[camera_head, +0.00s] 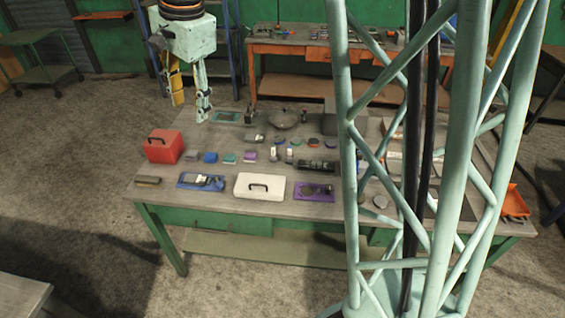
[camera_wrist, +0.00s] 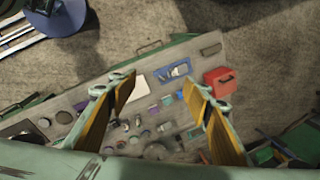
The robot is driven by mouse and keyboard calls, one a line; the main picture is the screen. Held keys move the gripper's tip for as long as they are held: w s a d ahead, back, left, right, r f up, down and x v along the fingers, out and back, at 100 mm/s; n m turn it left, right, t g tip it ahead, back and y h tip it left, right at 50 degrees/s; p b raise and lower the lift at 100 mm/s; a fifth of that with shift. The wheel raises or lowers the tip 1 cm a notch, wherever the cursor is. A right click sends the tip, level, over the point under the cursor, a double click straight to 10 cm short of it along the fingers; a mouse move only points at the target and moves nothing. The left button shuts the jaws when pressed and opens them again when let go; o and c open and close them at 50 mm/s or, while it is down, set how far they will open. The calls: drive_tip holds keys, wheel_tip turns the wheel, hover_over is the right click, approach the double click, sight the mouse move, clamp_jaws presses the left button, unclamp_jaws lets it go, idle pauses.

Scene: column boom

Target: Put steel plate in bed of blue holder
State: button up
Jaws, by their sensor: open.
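My gripper (camera_head: 190,103) hangs open and empty above the back left of the workbench. Its two yellow-padded fingers also show spread apart in the wrist view (camera_wrist: 158,85), with the bench far below. A blue tray (camera_head: 183,184) lies at the bench's front left with small light and dark items on it; it also shows in the wrist view (camera_wrist: 163,80). A small blue block-like piece (camera_head: 210,157) stands behind it, in a row with a grey piece (camera_head: 191,156). I cannot tell which blue thing is the holder, nor surely pick out the steel plate.
The workbench (camera_head: 150,207) holds a red box (camera_head: 164,147), a white case (camera_head: 260,186), a purple tray (camera_head: 314,191), a teal piece (camera_head: 229,157) and several small parts. My lattice column hides part of its right side. An orange bench (camera_head: 300,49) stands behind.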

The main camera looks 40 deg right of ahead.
drive_tip(key=s+r+n, duration=0.4)
drive_tip(key=s+r, duration=0.3)
drive_tip(key=s, duration=0.4)
drive_tip(key=s+r+n+t, duration=0.1)
drive_tip(key=s+n, duration=0.9)
drive_tip(key=s, duration=1.9)
drive_tip(key=shift+s+d+r+h, duration=0.2)
drive_tip(key=shift+s+d+h, duration=0.1)
drive_tip(key=shift+s+h, duration=0.1)
drive_tip(key=shift+w+r, duration=0.1)
drive_tip(key=shift+r, duration=0.05)
drive_tip(key=shift+c, duration=0.7)
